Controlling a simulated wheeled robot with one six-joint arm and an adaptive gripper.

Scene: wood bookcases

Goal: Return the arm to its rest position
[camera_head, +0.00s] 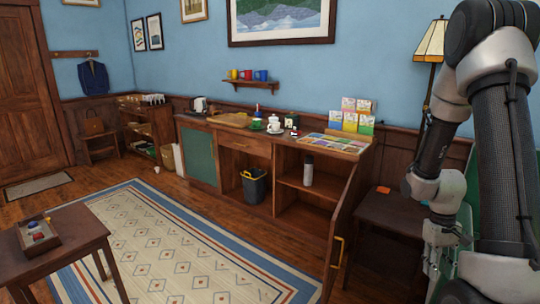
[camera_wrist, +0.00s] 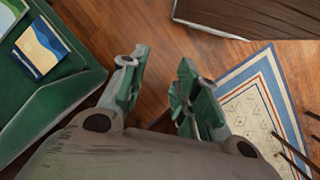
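My arm stands at the right of the head view, folded with its forearm hanging down. My gripper (camera_head: 436,262) is at the lower right of that view, beside a dark wood side table. In the wrist view my gripper (camera_wrist: 155,95) shows two green-padded fingers spread apart, with bare wood floor between them. It holds nothing. The fingers point down toward the floor.
A green padded seat (camera_wrist: 75,85) with booklets (camera_wrist: 40,50) lies left of the fingers. The dark side table (camera_head: 385,225) and an open cabinet door (camera_head: 345,225) are near the arm. The patterned rug (camera_head: 170,245) covers open floor.

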